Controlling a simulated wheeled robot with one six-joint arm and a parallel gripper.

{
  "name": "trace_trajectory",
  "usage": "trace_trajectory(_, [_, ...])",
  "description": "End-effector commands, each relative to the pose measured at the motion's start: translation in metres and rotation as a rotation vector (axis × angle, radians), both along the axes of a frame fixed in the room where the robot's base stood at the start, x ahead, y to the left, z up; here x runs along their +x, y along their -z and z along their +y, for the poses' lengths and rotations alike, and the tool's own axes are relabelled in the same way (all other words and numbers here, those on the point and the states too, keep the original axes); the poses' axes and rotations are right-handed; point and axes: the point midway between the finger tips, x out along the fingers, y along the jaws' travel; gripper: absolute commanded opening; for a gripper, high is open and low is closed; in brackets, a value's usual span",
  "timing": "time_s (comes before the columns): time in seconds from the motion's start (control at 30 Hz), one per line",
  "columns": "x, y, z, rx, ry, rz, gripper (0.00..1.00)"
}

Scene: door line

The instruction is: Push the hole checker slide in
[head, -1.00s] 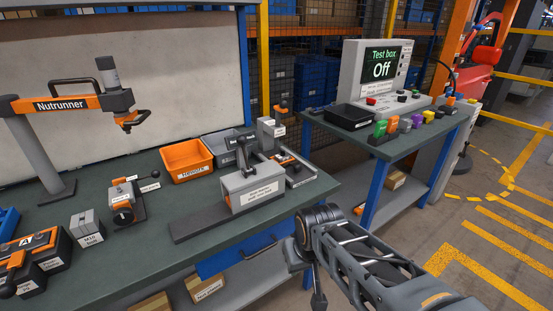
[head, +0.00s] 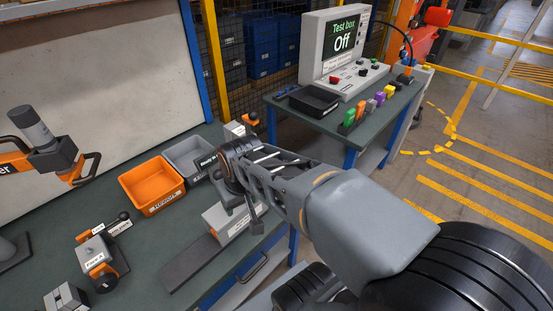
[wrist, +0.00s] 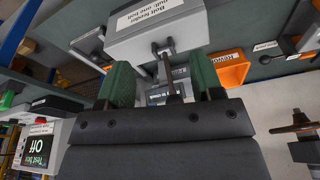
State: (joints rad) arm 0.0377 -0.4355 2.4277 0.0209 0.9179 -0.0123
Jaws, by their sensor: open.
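No label I can read names the hole checker. A grey labelled block (head: 235,130) with an orange knob stands at the bench's back right, partly behind my arm; I cannot tell whether it is the checker. My gripper (wrist: 163,78) is open, its two green pads apart. A dark upright handle (wrist: 170,78) and a grey labelled part (wrist: 158,96) show between the pads; contact is unclear. The grey bolt feeder box (wrist: 155,28) lies just beyond the fingertips. In the head view my arm covers part of this box (head: 226,222) and hides the fingertips.
An orange bin (head: 152,187) and a grey bin (head: 188,157) stand left of my arm. A fixture (head: 98,258) with a black-knobbed lever is nearer. The nutrunner (head: 45,145) overhangs the left. The test box (head: 338,45), reading Off, stands on the right-hand table.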

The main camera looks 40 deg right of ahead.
Motion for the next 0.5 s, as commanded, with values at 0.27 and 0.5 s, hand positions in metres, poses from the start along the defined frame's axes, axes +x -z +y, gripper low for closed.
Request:
trace_trajectory(0.27, [0.065, -0.036, -0.054, 0.047, 0.113, 0.078, 0.6])
trace_trajectory(0.5, [0.117, -0.011, -0.131, 0.113, 0.222, 0.14, 0.6])
